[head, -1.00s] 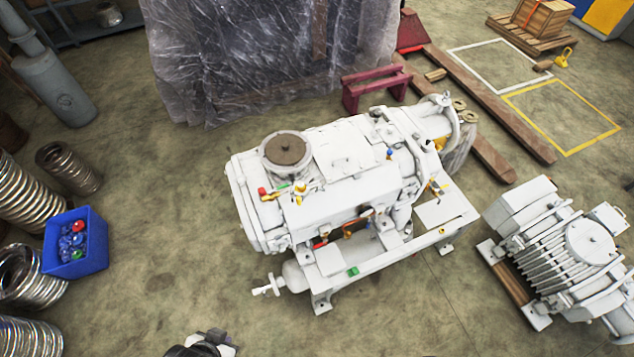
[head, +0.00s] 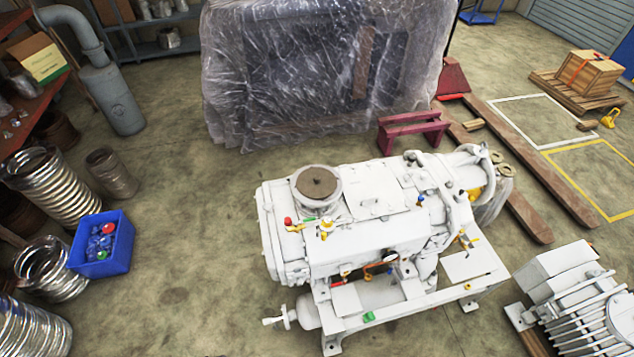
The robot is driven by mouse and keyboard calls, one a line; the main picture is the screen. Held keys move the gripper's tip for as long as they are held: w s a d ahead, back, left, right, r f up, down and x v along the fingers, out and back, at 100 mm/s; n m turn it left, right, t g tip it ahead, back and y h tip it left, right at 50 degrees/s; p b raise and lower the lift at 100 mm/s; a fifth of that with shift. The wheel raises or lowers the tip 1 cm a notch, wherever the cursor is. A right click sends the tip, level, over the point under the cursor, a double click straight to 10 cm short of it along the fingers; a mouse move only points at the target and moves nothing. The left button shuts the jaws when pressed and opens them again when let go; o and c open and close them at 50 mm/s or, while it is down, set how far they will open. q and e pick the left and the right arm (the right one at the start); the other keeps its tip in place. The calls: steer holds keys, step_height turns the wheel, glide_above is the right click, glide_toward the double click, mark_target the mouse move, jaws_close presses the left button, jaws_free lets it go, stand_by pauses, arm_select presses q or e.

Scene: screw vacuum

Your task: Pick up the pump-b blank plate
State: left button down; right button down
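A large white screw vacuum pump (head: 370,225) on a frame stands in the middle of the head view. A round brown disc (head: 317,182) lies flat on the flange at its top left and may be a blank plate. A second white pump (head: 570,265) with ribs stands at the right, cut off by the picture edge. A pale round cover (head: 624,316) shows on its side. I cannot tell which pump is pump-b. Neither of my grippers shows in this view.
A blue bin (head: 100,258) with coloured caps stands on the floor at the left, beside coiled metal hoses (head: 52,188). A plastic-wrapped crate (head: 325,75) and a dark red stand (head: 412,131) are behind the pump.

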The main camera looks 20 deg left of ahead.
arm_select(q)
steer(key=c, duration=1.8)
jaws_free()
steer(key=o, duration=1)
